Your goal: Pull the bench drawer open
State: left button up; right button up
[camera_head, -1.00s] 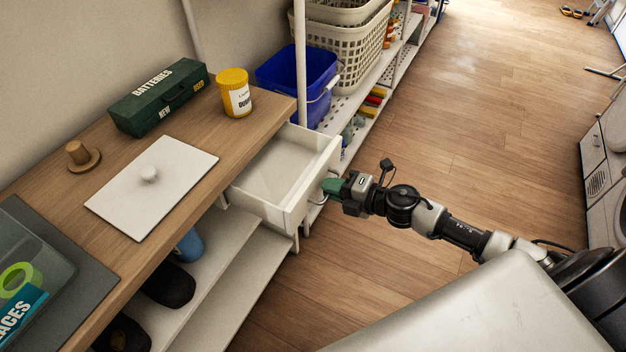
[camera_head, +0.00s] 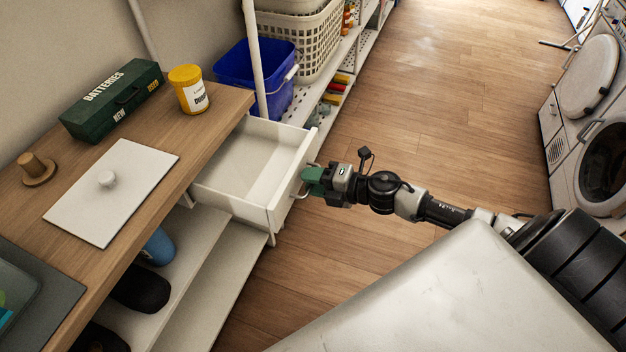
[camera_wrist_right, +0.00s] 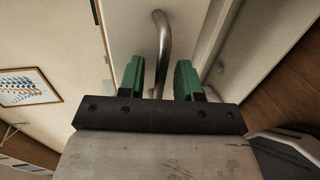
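The white bench drawer (camera_head: 294,187) stands pulled well out from under the wooden bench top (camera_head: 210,135); its inside looks empty. Its curved metal handle (camera_wrist_right: 163,45) is on the front panel and also shows in the head view (camera_head: 303,184). My right gripper (camera_head: 308,177) is at the handle. In the right wrist view, the green fingers of this gripper (camera_wrist_right: 160,75) stand apart on either side of the handle bar, with narrow gaps seeming to show beside it. My left gripper is not in view.
A blue bucket (camera_head: 256,80) stands on the shelving behind. The wooden floor (camera_head: 440,110) to the right is clear up to the washing machines (camera_head: 600,150).

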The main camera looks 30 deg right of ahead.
jog(key=v, duration=1)
jog(key=shift+s+d, duration=0.25)
jog(key=shift+s, duration=0.05)
dwell(0.4)
jog(key=s+d+f+m+h+p, duration=0.1)
jog(key=d+f+m+h, duration=0.25)
jog(key=f+m, duration=0.2)
jog(key=s+d+f+m+h+p, duration=0.1)
jog(key=d+f+m+h+p, duration=0.2)
jog(key=f, duration=0.4)
jog(key=s+d+f+m+g+h, duration=0.25)
jog(key=s+f+m, duration=0.4)
jog(key=f, duration=0.35)
jog(key=s+a+f+m+g+p, duration=0.2)
jog(key=s+a+f+m+g, duration=0.2)
jog(key=s+a+f, duration=0.3)
jog(key=s+a+f+m+g+p, duration=0.2)
jog(key=s+a+f, duration=0.6)
jog(key=s, duration=0.8)
jog(key=a+m+g, duration=0.2)
jog(key=a, duration=0.1)
jog(key=shift+s+a+f+g+h, duration=0.15)
jog(key=shift+f+g+h, duration=0.05)
jog(key=shift+g+h, duration=0.15)
